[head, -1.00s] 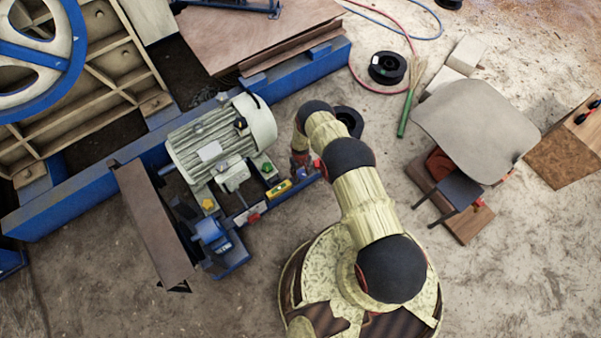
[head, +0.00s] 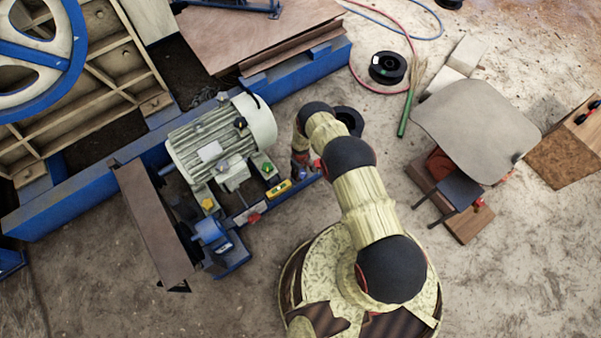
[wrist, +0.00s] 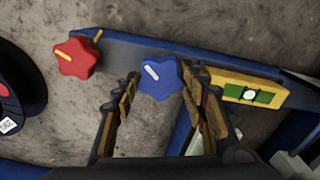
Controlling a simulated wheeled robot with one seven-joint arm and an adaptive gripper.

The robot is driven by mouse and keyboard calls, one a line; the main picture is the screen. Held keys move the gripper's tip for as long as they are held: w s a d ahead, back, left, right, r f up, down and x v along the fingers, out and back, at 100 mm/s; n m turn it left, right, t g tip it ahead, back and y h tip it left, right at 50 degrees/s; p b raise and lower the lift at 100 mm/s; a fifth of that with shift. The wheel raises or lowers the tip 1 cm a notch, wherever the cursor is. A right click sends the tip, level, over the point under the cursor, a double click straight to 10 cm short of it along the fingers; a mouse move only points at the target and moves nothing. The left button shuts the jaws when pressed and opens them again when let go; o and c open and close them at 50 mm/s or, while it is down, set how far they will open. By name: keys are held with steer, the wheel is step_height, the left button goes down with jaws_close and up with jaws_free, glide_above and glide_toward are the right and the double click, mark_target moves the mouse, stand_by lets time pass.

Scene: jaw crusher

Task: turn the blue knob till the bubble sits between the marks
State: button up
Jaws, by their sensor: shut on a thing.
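The blue knob (wrist: 160,78), star-shaped with a white pointer line, sits between my gripper's fingers (wrist: 160,88) in the wrist view. The fingers are shut on it, one at each side. The pointer line slants toward the upper left. Right of the knob is the yellow spirit level (wrist: 273,97) with a green vial. The pale bubble (wrist: 237,95) sits near the vial's middle; the marks are too small for me to judge it exactly. The level also shows in the head view (head: 278,189), left of my gripper (head: 301,170), where my arm partly covers the knob.
A red knob (wrist: 76,59) with a yellow pointer stands left of the blue one on the same blue rail. The motor (head: 215,140) stands left of my gripper. A black spool (wrist: 20,90) lies at the wrist view's left edge.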

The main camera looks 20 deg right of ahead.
steer(key=o, duration=1.1)
steer(key=shift+o, duration=0.2)
steer(key=shift+r, duration=0.1)
step_height(320, 180, up, 12)
stand_by(0.5)
